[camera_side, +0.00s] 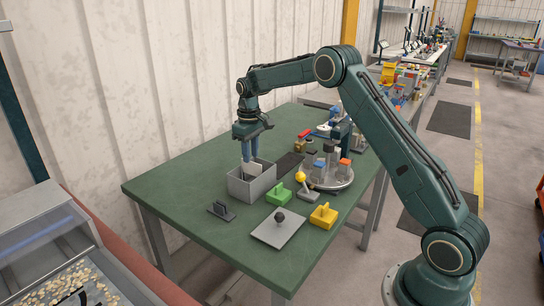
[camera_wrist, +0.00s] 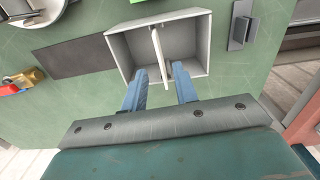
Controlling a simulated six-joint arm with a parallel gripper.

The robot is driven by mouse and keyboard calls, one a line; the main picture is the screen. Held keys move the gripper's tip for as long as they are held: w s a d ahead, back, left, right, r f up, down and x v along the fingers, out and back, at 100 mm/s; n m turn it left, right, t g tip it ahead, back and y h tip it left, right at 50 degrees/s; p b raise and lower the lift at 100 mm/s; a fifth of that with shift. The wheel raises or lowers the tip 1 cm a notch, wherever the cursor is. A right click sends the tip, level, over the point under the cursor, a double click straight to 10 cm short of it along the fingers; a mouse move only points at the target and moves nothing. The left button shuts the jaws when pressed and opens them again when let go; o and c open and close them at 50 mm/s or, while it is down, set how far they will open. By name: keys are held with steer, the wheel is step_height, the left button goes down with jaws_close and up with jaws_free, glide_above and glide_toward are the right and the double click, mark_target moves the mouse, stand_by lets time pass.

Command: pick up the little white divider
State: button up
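The little white divider (camera_wrist: 158,48) stands on edge, slightly tilted, in the middle of an open grey box (camera_wrist: 121,50). In the side view the divider (camera_side: 254,169) shows as a pale plate sticking up above the rim of the box (camera_side: 262,186). My gripper (camera_side: 250,157) points down over the box. In the wrist view its two blue fingers (camera_wrist: 160,70) are apart, one on each side of the divider, with visible gaps. The divider's lower part is hidden by the box walls in the side view.
A dark handled piece (camera_side: 221,210), a green block (camera_side: 278,194), a grey plate with a knob (camera_side: 277,232) and a yellow block (camera_side: 323,216) lie near the box. A round turntable (camera_side: 333,180) with parts stands to the right. The table's left end is clear.

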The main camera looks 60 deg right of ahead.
mark_target(251, 168)
steer(key=shift+w+a+f, duration=0.1)
steer(key=shift+f, duration=2.1)
jaws_close()
